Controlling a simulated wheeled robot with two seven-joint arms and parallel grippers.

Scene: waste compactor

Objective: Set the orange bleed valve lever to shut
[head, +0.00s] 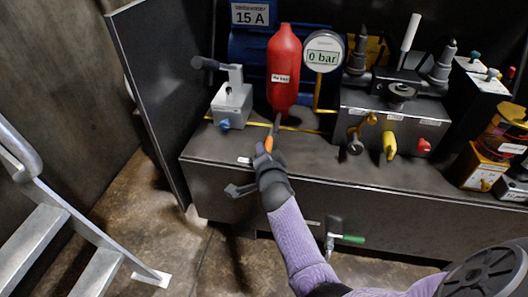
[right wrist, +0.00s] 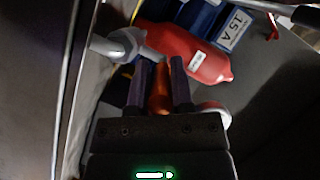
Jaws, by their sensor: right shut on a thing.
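The orange bleed valve lever (head: 268,143) shows in the head view below the red bottle (head: 284,68), at the front of the dark bench top. A grey stem runs from it up toward the bottle's lower end. My right gripper (head: 264,152) is shut on the lever's orange handle. In the right wrist view the orange handle (right wrist: 160,92) lies between the two dark fingers of my right gripper (right wrist: 159,85). The fingers hide part of the lever. My left gripper is not in view.
A gauge reading 0 bar (head: 324,52) stands right of the bottle. A grey box with a handle (head: 232,105) stands to the left. A valve block (head: 393,120) with yellow and red knobs stands to the right. A metal ladder (head: 62,225) is at far left.

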